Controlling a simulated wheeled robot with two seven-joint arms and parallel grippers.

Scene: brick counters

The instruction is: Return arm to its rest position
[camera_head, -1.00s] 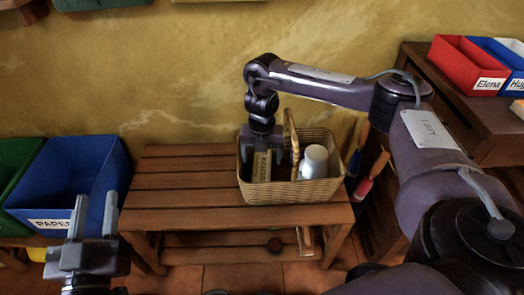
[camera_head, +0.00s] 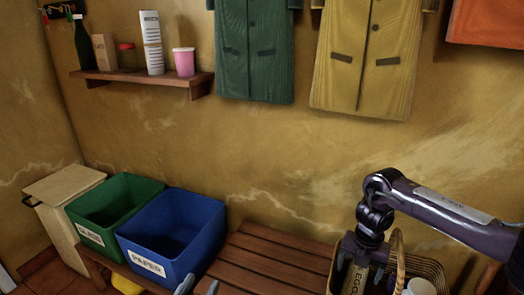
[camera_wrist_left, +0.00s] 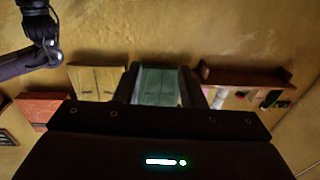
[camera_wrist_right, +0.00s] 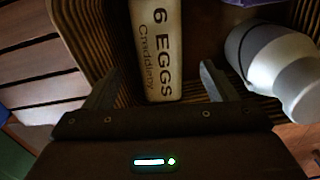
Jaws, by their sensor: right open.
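My right gripper (camera_head: 357,264) reaches down into a wicker basket (camera_head: 432,268) at the lower right of the head view. Its fingers (camera_wrist_right: 158,80) are open, one on each side of a carton marked "6 EGGS" (camera_wrist_right: 160,40). The carton (camera_head: 354,280) sits in the basket; whether the fingers touch it I cannot tell. A white bottle (camera_wrist_right: 278,70) lies to the right of the carton in the right wrist view. My left gripper (camera_head: 198,287) shows only its fingertips at the bottom edge. The left wrist view shows its fingers (camera_wrist_left: 158,85) apart and empty.
The slatted wooden bench (camera_head: 262,262) bears the basket. Blue PAPER bin (camera_head: 195,215) and green GLASS bin (camera_head: 140,190) stand left, beside a wooden cabinet (camera_head: 60,190). A wall shelf (camera_head: 140,78) holds a bottle and containers. Green (camera_head: 250,50) and yellow coats (camera_head: 365,60) hang above.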

